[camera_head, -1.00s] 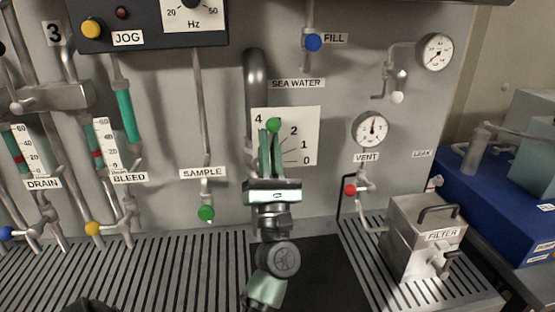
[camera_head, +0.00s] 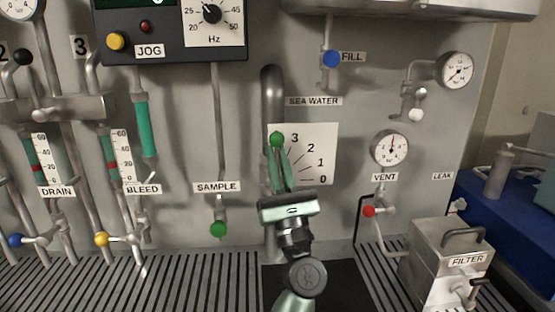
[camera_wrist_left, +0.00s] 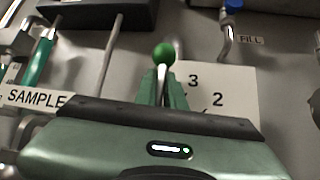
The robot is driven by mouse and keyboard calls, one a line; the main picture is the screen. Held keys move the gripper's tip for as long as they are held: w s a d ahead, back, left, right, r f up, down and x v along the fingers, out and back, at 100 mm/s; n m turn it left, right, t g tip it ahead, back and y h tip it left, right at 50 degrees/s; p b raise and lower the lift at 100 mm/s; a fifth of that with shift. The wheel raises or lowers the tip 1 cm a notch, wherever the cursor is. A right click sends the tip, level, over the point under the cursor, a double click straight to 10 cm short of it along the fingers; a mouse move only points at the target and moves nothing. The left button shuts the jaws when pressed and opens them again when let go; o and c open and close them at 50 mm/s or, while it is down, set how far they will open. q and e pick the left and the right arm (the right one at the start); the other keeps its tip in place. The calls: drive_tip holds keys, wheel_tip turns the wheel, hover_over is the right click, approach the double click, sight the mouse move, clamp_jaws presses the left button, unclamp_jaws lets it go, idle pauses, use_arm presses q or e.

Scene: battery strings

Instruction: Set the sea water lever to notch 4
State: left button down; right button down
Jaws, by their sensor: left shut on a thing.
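The sea water lever has a green ball knob (camera_head: 277,139) and stands near upright at the left part of its white scale plate (camera_head: 325,140). The numbers 0, 1, 2 and 3 show on the plate. The 4 is hidden behind the knob and fingers, so the lever points at about notch 4. My left gripper (camera_head: 279,160) is shut on the lever just below the knob. In the left wrist view, the knob (camera_wrist_left: 164,54) rises above my green fingertips, with 3 and 2 to its right. My right gripper is not in view.
A thick grey pipe (camera_head: 272,90) runs behind the lever. The green sample knob (camera_head: 219,229) is to the left. The vent's red knob (camera_head: 369,211) and the filter box (camera_head: 447,262) are to the right. A slatted ledge (camera_head: 200,285) runs along the bottom.

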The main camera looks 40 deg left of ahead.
use_arm(q)
drive_tip(key=c, duration=1.5)
unclamp_jaws()
drive_tip(key=shift+a, duration=0.1)
wheel_tip(320, 180, up, 20)
drive_tip(key=p, duration=1.6)
